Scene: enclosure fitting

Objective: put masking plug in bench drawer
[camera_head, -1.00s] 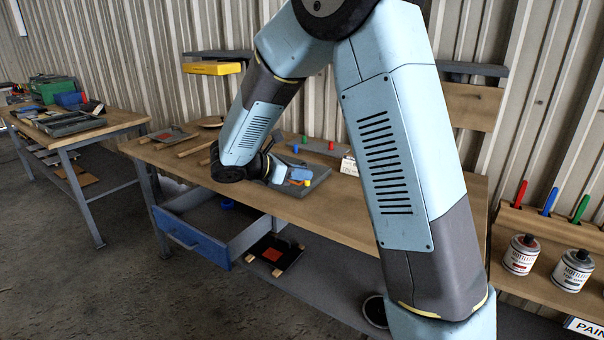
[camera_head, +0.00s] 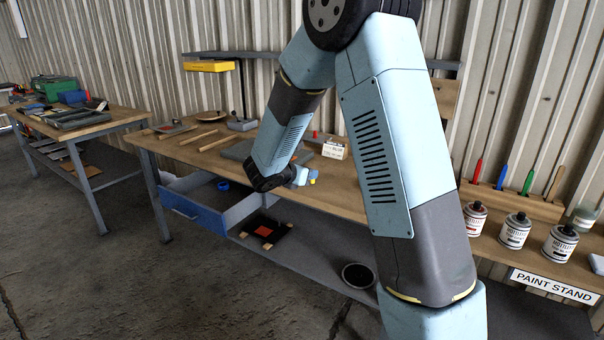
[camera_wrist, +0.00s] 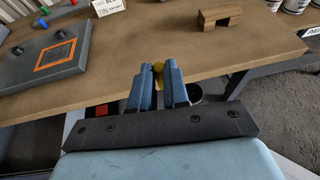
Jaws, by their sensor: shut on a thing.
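My gripper (camera_head: 311,177) is shut on a small yellow masking plug (camera_wrist: 158,70). In the wrist view the plug shows between the tips of my two blue fingers (camera_wrist: 158,82), partly hidden by them. My gripper is near the front edge of the middle bench. The bench drawer (camera_head: 192,213), with a blue front, stands pulled open under the bench, to the left of my gripper. A blue round thing (camera_head: 223,185) lies inside it.
A grey plate with an orange square (camera_wrist: 53,57) and several coloured plugs lies on the bench (camera_head: 345,196). A wooden block (camera_wrist: 220,18) stands farther right. A lower shelf (camera_head: 312,250) holds a dark round dish (camera_head: 358,275). Paint tins (camera_head: 515,231) stand at right.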

